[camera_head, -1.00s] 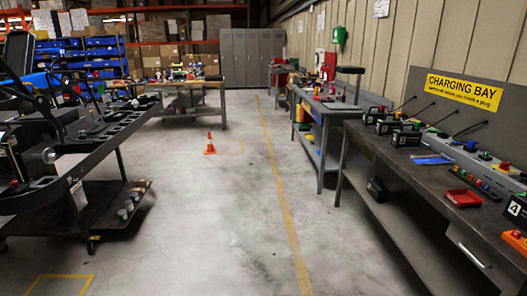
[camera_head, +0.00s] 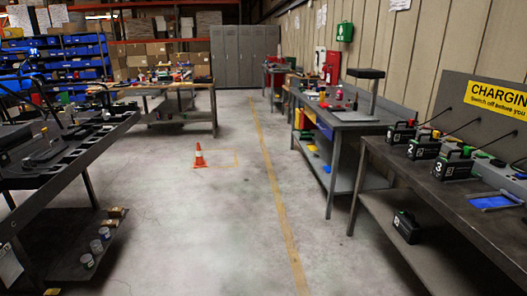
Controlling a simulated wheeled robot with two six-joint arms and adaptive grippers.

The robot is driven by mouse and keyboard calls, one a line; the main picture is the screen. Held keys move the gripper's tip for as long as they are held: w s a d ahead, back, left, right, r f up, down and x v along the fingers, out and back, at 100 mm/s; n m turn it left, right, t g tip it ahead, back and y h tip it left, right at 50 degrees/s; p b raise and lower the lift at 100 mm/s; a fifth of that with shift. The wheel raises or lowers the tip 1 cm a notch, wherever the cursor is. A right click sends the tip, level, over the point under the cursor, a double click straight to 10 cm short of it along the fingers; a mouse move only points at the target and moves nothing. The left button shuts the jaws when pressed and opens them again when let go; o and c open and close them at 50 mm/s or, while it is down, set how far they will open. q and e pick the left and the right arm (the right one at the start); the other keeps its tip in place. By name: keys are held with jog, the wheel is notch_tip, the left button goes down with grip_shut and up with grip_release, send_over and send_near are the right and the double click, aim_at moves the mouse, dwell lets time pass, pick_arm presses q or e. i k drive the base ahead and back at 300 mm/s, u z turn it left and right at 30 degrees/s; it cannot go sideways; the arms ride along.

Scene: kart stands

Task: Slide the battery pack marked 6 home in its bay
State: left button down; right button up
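Neither of my grippers is in view. Black battery packs stand in a row on the charging bench: one marked 3 (camera_head: 452,164), one marked 2 (camera_head: 422,146) and one farther back (camera_head: 399,133) whose mark is too small to read. Another dark pack (camera_head: 405,227) lies on the shelf under that bench; its mark is unclear. I cannot make out a 6 on any pack. A dark kart chassis (camera_head: 70,150) on a stand is at the left, partly cut off by the picture edge. I cannot tell which part of it is a battery bay.
The charging bench (camera_head: 400,163) runs along the right, with a grey workbench (camera_head: 352,117) beyond it. An orange cone (camera_head: 199,156) stands on the floor ahead. Paint cans (camera_head: 97,247) sit on the left stand's low shelf. The middle aisle along the yellow line is clear.

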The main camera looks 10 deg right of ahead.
aim_at(396, 135)
jog(key=z, duration=0.85)
jog(key=i, duration=3.15)
jog(key=z, duration=0.15)
